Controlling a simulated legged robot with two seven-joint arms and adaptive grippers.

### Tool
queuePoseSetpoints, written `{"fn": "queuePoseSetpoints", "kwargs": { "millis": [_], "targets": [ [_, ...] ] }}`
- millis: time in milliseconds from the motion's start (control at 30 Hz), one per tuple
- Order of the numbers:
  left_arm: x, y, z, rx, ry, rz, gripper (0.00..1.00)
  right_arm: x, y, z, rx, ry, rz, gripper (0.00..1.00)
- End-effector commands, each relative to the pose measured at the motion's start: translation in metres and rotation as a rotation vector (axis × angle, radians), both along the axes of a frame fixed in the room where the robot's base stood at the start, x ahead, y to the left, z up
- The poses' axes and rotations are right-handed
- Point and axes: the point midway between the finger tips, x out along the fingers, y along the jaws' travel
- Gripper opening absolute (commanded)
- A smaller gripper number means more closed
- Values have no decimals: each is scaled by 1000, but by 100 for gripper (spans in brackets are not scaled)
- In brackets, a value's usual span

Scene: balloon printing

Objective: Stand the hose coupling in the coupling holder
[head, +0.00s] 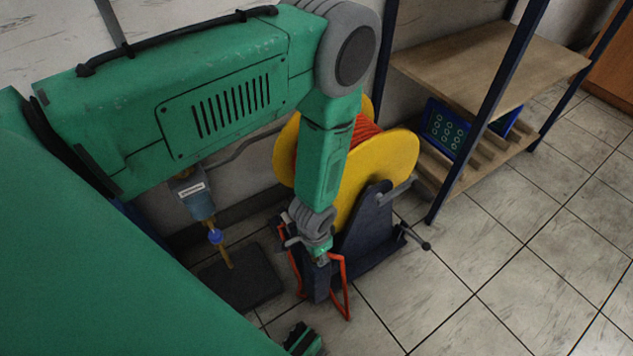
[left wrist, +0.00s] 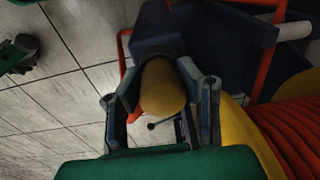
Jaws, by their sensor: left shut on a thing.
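My left gripper (head: 314,246) is low beside the hose reel in the head view. In the left wrist view its fingers (left wrist: 158,75) are closed on the sides of a yellow, round-ended piece, the hose coupling (left wrist: 162,92). A dark blue block (left wrist: 157,35), apparently the coupling holder, lies just beyond the coupling. I cannot tell whether the coupling is seated in it or only close. The gripper hides most of the coupling in the head view. Part of my right gripper (head: 303,342) shows at the bottom edge; its fingers are unclear.
The yellow reel (head: 402,152) with red hose (head: 364,132) stands on a dark blue frame (head: 365,235). A shelf (head: 480,65) stands right. Floor at front right is clear.

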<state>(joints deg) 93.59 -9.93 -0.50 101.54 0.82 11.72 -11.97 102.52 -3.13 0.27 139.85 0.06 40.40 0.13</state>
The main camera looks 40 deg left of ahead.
Motion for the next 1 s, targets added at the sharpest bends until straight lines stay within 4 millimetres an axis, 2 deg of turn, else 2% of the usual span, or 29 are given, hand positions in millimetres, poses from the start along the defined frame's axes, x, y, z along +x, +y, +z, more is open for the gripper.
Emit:
{"fn": "queuePoseSetpoints", "kwargs": {
  "millis": [67,100,133,433,567,667,1000],
  "targets": [
    [0,0,0,0,0,0,0,0,0,0,0,0,0,40],
    [0,0,0,0,0,0,46,0,0,0,0,0,0,40],
    [0,0,0,0,0,0,56,0,0,0,0,0,0,40],
    [0,0,0,0,0,0,56,0,0,0,0,0,0,40],
    [0,0,9,0,-1,0,56,-2,0,1,0,-2,0,40],
    [0,0,24,0,-2,0,56,-1,0,1,0,-3,0,40],
    [-5,-1,94,0,-1,-1,56,-1,0,1,0,-3,0,40]
  ]
}}
